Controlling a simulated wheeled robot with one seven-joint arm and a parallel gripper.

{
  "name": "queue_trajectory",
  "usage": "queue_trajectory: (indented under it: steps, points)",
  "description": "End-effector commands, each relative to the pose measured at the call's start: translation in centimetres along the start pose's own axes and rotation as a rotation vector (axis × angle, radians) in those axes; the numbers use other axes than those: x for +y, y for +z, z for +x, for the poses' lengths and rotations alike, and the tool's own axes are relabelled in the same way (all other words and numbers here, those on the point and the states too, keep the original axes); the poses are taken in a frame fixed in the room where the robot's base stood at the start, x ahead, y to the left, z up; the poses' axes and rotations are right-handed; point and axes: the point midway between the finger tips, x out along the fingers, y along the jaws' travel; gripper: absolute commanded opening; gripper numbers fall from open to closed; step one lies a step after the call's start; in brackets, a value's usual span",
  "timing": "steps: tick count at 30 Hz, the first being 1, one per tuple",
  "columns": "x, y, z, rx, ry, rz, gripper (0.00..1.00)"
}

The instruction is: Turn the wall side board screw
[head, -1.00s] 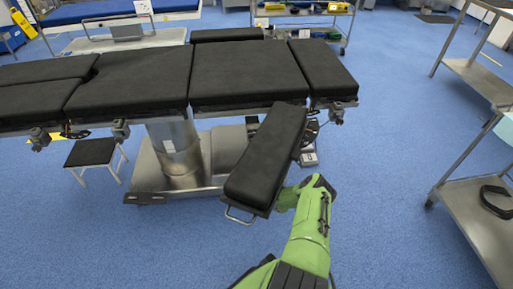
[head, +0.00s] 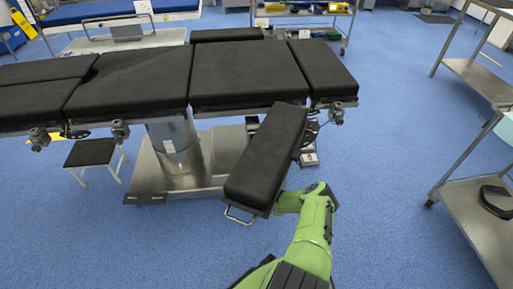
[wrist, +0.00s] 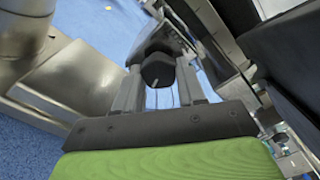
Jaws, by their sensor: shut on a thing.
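A black screw knob (wrist: 157,70) with a light mark shows in the wrist view, at the end of a metal clamp. My gripper (wrist: 160,88) is shut on the knob, with one grey finger on each side of it. In the head view, the black padded side board (head: 266,155) hangs tilted below the right end of the operating table (head: 245,72). My green arm reaches up to the board's lower right side. The board hides my fingers and the knob in the head view.
The table's metal column (head: 175,145) and base stand left of the side board. A steel cart (head: 470,190) with a black object on its lower shelf is at the right. A small black stool (head: 91,152) is at the left. Blue floor in front is free.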

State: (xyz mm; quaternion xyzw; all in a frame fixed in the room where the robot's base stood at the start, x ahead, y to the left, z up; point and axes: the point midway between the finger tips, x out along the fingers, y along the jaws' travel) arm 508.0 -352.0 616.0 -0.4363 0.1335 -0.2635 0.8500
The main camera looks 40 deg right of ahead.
Motion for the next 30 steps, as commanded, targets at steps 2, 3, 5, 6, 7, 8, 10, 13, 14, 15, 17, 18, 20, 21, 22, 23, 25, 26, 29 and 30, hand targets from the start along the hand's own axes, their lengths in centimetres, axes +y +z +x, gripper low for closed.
queue_trajectory:
  steps: [2,3,5,6,7,8,10,13,14,15,17,18,20,21,22,23,25,26,29,30]
  points:
    - [0.15,-0.14,-0.08,0.003,0.003,0.032,0.09]
    - [0.16,-0.13,-0.08,0.003,0.003,0.045,0.09]
    - [0.17,-0.11,-0.08,0.003,0.003,0.063,0.09]
    - [0.18,-0.11,-0.08,0.002,0.003,0.073,0.09]
    - [0.19,-0.11,-0.08,0.002,0.003,0.079,0.09]
    - [0.19,-0.11,-0.08,0.003,0.003,0.083,0.09]
    - [0.21,-0.11,-0.08,0.003,0.003,0.093,0.09]
    - [0.22,-0.11,-0.09,0.003,0.003,0.099,0.09]
    - [0.23,-0.11,-0.09,0.003,0.003,0.1,0.09]
    - [0.23,-0.11,-0.09,0.003,0.003,0.101,0.09]
    - [0.23,-0.12,-0.09,0.003,0.004,0.101,0.09]
    - [0.24,-0.12,-0.09,0.003,0.004,0.1,0.09]
    - [0.24,-0.12,-0.09,0.003,0.004,0.1,0.09]
    - [0.24,-0.13,-0.09,0.003,0.004,0.099,0.09]
    - [0.25,-0.13,-0.09,0.003,0.004,0.099,0.09]
    - [0.25,-0.13,-0.1,0.003,0.004,0.099,0.09]
    - [0.25,-0.13,-0.1,0.003,0.004,0.099,0.49]
    - [0.24,-0.12,-0.09,0.003,0.004,0.099,0.54]
    - [0.19,-0.09,-0.07,0.002,0.003,0.099,0.65]
    - [0.17,-0.07,-0.06,0.002,0.002,0.099,0.65]
